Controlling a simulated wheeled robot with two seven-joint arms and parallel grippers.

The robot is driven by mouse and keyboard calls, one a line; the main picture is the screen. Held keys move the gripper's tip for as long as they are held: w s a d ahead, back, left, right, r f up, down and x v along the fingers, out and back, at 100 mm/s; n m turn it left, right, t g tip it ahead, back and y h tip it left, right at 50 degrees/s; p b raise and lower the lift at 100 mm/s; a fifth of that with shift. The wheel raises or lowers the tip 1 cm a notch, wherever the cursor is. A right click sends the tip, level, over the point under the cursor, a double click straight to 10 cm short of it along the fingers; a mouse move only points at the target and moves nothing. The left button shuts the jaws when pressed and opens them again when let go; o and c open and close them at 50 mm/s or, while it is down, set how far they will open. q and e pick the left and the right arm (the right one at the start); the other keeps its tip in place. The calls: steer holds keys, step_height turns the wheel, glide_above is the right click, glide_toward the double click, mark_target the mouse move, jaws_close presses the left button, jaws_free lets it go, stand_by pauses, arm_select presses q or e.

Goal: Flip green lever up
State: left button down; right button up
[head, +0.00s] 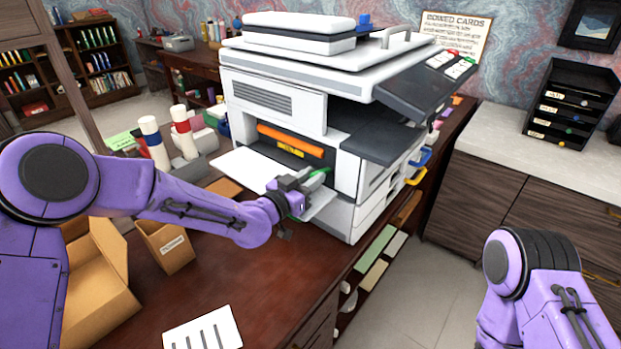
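A large white and grey copier (265,100) stands on the desk with its front open. Inside the opening is an orange bar (290,140) with a yellow label under it. A small green part, which looks like the green lever (321,171), shows just beyond my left gripper (296,192). The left gripper is at the front of the opening, over the right end of the white front flap, and hides part of the lever area. I cannot tell whether its fingers are open or touch the lever. Only my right arm's upper links show at the lower right; its gripper is out of view.
The lowered white flap (245,168) juts out over the desk (235,275). Red and blue banded bottles (182,135), an open cardboard box (100,280) and a small carton (164,245) stand to the left. A white slotted card (203,330) lies in front.

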mark_target(316, 173)
arm_select(q)
steer(key=shift+r+p, duration=0.3)
steer(key=shift+p, duration=0.15)
steer(key=r+g+y+p, duration=0.1)
steer(key=p, duration=0.3)
steer(key=w+r+g+y+p, duration=0.1)
steer(key=g+p, duration=0.1)
steer(key=p, duration=0.2)
steer(key=d+r+g+y+p, duration=0.1)
steer(key=p, duration=0.4)
steer(key=shift+w+r+g, duration=0.15)
steer(key=shift+r+g, duration=0.1)
steer(key=shift+g, duration=0.15)
steer(key=shift+w+d+g+y+p, duration=0.1)
steer(key=shift+w+g+y+p, duration=0.25)
steer(key=shift+p, duration=0.7)
steer(key=shift+s+g, duration=0.1)
steer(key=shift+g, duration=0.15)
steer(key=c, duration=1)
jaws_free()
